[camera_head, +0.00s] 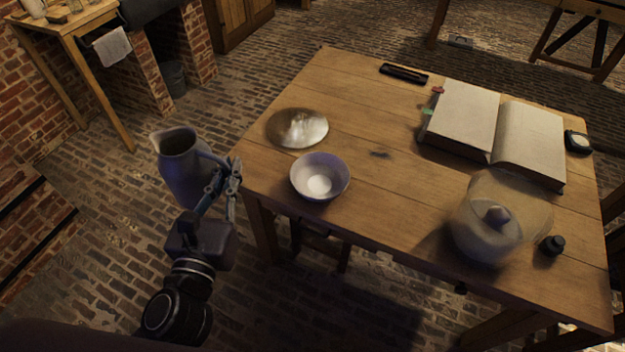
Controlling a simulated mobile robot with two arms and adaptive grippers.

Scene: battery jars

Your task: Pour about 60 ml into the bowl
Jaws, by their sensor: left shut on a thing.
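A grey-blue pitcher (182,168) is held upright by my left gripper (228,178), off the left edge of the table. My left gripper is shut on the pitcher's handle side, to the right of its body. The pitcher's contents cannot be made out. A pale bowl (320,190) stands on the table near its left front edge, right of the pitcher and apart from it. The bowl's inside shows a bright white round patch at the bottom; I cannot tell whether it is liquid. My right gripper is not in view.
The wooden table (388,205) also bears a shiny round plate (297,128) behind the bowl, an open book (528,140), a black pen tray (404,74), a large glass jar (485,225) and a small dark bottle (552,246). The table middle is mostly clear.

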